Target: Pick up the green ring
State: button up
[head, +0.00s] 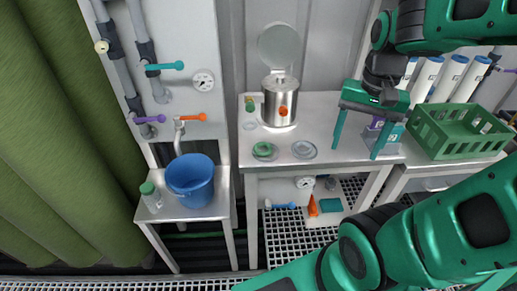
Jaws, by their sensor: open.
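The green ring (263,149) lies flat on the left part of the grey table (225,150). It looks like a small green band near the table's front edge. My gripper (354,148) is open, with its two green fingers pointing down over the right part of the table. It is well to the right of the ring and apart from it. A small purple and grey device (385,134) shows partly behind the right finger. Nothing is seen between the fingers.
A clear grey ring or dish (304,150) lies just right of the green ring. A steel vessel (279,102) with its round lid raised stands behind them. A green crate (455,131) stands at the right. A blue bucket (191,180) sits on a lower stand at the left.

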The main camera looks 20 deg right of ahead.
jog(key=w+a+r+m, duration=0.2)
jog(key=w+a+m, duration=0.3)
jog(key=w+a, duration=0.45)
jog(key=m, duration=0.5)
send_over(262, 150)
jog(key=f, duration=0.6)
jog(key=shift+s, duration=0.35)
jog(key=shift+w+f, duration=0.15)
jog(key=shift+f, duration=1.15)
jog(key=shift+w+f, duration=0.1)
jog(key=shift+f, duration=1.2)
jog(key=c, duration=1.1)
